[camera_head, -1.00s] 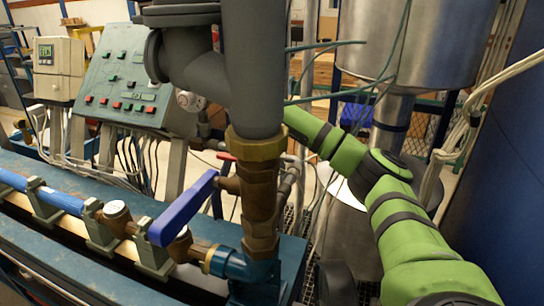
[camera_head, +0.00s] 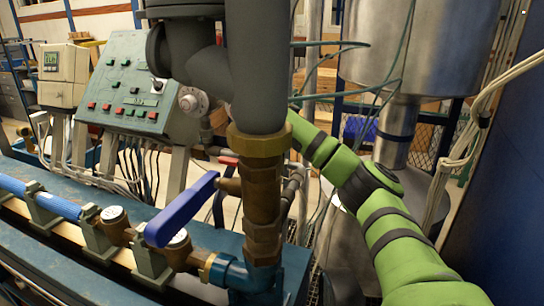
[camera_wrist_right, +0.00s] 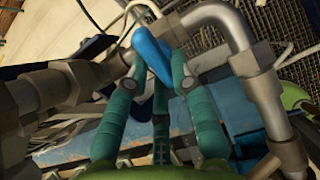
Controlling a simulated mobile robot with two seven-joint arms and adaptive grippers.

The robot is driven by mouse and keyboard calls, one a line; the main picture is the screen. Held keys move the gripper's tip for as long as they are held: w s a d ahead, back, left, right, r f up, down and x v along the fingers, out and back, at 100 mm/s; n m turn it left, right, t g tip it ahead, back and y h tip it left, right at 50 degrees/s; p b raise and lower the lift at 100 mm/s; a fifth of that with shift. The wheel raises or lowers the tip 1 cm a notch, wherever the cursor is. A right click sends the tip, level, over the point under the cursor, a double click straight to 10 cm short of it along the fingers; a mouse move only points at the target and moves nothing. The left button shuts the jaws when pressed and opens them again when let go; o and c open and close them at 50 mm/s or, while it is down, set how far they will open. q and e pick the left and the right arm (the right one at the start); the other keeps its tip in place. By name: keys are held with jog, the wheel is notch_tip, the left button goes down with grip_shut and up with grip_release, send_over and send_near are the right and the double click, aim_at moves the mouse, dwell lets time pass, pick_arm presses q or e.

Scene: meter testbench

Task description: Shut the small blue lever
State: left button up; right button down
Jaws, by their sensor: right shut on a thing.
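In the right wrist view the small blue lever (camera_wrist_right: 152,52) runs between the teal fingers of my right gripper (camera_wrist_right: 158,68), which is shut on it. The lever sits beside metal pipework, and the fingers partly cover it. In the head view my green right arm reaches in from the right and passes behind the thick grey pipe. The pipe hides my right gripper and the small lever there. My left gripper is in neither view.
A larger blue lever handle (camera_head: 181,210) sticks out left of the brass fitting (camera_head: 262,200) below the grey pipe (camera_head: 258,70). A control panel (camera_head: 128,85) stands at the back left. A metal tank (camera_head: 420,45) stands behind my arm. Bent metal pipes (camera_wrist_right: 245,60) crowd the fingers.

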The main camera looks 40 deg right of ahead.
jog(key=shift+r, duration=0.1)
jog(key=c, duration=1.1)
grip_release()
jog(key=shift+d, duration=0.1)
jog(key=shift+o, duration=0.2)
jog(key=v, duration=1.2)
